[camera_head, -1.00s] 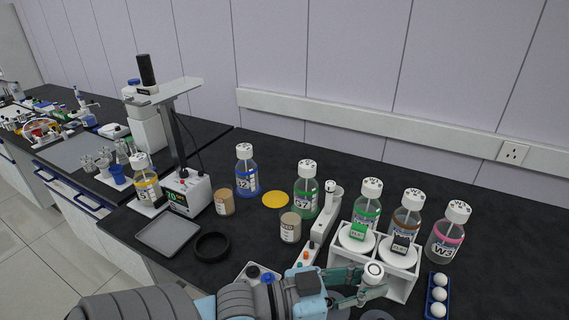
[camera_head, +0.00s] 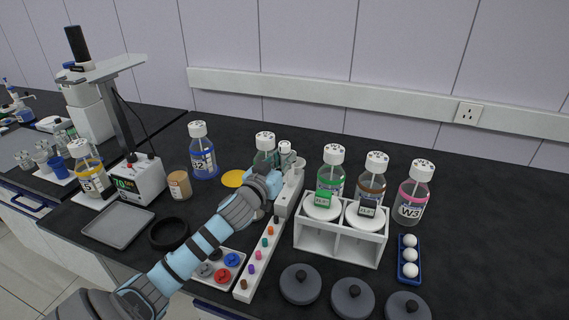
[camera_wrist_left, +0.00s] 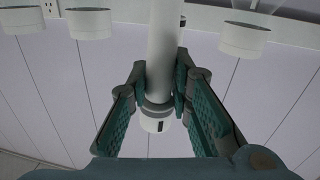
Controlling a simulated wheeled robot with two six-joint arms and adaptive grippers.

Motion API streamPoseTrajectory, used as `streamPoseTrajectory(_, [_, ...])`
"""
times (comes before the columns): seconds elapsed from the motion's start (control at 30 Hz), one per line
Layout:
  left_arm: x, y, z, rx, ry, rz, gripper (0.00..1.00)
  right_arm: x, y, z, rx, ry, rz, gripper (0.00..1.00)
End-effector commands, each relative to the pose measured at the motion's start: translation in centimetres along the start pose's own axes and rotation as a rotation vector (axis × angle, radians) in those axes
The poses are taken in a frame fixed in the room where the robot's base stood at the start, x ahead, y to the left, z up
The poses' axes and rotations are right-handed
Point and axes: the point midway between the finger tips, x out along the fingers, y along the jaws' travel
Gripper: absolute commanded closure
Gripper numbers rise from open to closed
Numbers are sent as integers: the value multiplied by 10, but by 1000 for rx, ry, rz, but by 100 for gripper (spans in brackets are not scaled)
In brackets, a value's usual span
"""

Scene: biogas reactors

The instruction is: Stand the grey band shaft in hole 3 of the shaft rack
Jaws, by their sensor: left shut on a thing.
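My left gripper (camera_head: 277,176) is shut on the grey band shaft (camera_head: 285,147), with its white top showing just above the fingers. In the left wrist view the shaft (camera_wrist_left: 161,50) is a pale cylinder with a grey band near one end, held between the fingertips (camera_wrist_left: 162,90). A long white bar with a row of coloured knobs, which looks like the shaft rack (camera_head: 283,206), runs below and beside the gripper. The gripper and forearm cover part of it. I cannot make out hole 3 or whether the shaft touches the rack.
A green-labelled bottle (camera_head: 265,141) is right behind the gripper. Dark round lids (camera_head: 300,284) lie in front. A tray of coloured pieces (camera_head: 224,287) is left of the rack.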

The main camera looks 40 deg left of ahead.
Motion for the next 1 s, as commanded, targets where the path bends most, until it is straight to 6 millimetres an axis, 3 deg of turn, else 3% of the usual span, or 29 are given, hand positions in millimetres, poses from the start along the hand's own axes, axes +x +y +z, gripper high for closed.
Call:
streamPoseTrajectory(0.27, [0,-2,13,-3,1,-5,100,11,-1,1,0,0,0,60])
streamPoseTrajectory(0.67, [0,-4,46,-2,0,-3,100,43,-3,5,0,-1,0,60])
streamPoseTrajectory(1.0, [-1,-4,42,-2,0,-3,100,39,-3,4,0,-1,0,60])
